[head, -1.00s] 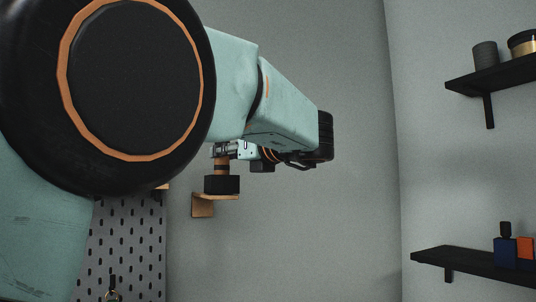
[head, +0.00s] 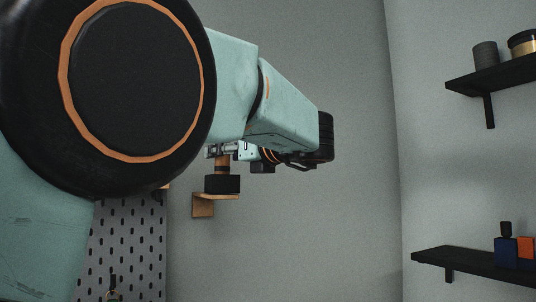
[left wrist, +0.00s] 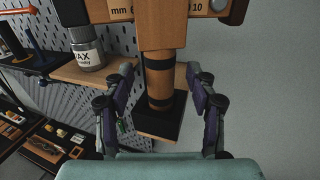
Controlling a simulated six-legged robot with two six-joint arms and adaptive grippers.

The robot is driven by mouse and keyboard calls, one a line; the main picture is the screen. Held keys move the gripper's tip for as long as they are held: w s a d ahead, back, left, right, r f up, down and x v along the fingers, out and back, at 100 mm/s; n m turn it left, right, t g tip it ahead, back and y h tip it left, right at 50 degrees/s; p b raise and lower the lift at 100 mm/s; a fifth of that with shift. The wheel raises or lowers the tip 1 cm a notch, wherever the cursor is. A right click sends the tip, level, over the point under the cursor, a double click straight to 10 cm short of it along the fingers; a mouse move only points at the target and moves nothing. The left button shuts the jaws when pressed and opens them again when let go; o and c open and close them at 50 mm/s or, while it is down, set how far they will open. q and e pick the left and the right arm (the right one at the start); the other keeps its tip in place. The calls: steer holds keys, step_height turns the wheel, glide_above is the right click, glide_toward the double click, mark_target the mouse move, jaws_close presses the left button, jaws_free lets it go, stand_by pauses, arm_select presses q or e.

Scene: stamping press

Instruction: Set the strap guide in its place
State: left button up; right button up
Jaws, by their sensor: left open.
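The strap guide (left wrist: 161,76) looks like a wooden T-shaped tool. Its round handle has dark bands and its wooden head carries a "mm 6 … 10" scale. It stands upright with the handle's lower end at a black block (left wrist: 145,127) on a small wooden shelf. The handle also shows in the head view (head: 222,164), above the black block (head: 222,184); the head of the tool is hidden there by my arm. My left gripper (left wrist: 163,88) is open, with one finger on each side of the handle and gaps visible. My right gripper is out of view.
The small wooden shelf (head: 203,209) sticks out from the wall. In the left wrist view a jar (left wrist: 87,52) marked "AX" stands on a wooden ledge by the pegboard (left wrist: 62,100). Dark shelves (head: 455,258) hang at the right.

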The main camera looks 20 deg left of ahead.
arm_select(q)
steer(key=v, duration=0.8)
steer(key=shift+r, duration=0.1)
steer(key=shift+s+d, duration=0.1)
steer(key=x, duration=0.8)
steer(key=shift+a+r+p, duration=0.2)
steer(key=shift+r+p, duration=0.05)
steer(key=shift+p, duration=0.15)
steer(key=shift+d, duration=0.2)
